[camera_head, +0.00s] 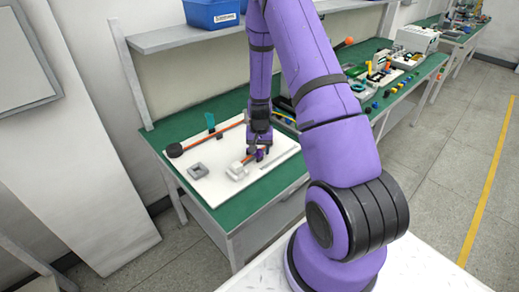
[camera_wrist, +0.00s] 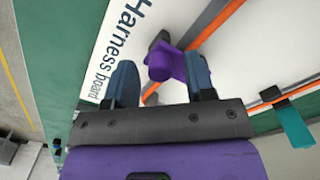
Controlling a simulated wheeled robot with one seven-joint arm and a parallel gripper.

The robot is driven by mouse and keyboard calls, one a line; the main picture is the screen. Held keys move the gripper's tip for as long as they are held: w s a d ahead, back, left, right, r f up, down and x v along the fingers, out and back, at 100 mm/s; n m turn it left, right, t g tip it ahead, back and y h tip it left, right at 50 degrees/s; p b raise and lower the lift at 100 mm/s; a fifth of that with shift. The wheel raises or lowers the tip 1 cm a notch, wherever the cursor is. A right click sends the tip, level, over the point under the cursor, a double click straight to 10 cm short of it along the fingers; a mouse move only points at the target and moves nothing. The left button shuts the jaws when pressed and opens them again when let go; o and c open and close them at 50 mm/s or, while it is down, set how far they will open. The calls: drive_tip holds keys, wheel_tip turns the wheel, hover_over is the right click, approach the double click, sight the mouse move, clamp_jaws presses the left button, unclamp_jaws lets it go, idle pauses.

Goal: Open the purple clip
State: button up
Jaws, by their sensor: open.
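The purple clip (camera_wrist: 170,64) stands on the white harness board and shows in the wrist view between the fingers of my gripper (camera_wrist: 160,66). Its body is purple, with a dark part at its far end. One blue-grey finger is on its left with a gap; the other is close against its right side, and I cannot tell if they touch. My gripper is open and points down at the board. In the head view my gripper (camera_head: 258,146) is over the board's right part, and the purple clip (camera_head: 260,155) is a small patch below it.
An orange cable (camera_wrist: 215,24) runs past the clip along the white board (camera_head: 215,190). A teal clip (camera_wrist: 294,126) holds the cable at the right. A grey block (camera_head: 198,170), a white block (camera_head: 237,171) and a black round piece (camera_head: 174,150) are on the board. A shelf is above.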

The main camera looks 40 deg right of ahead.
clamp_jaws()
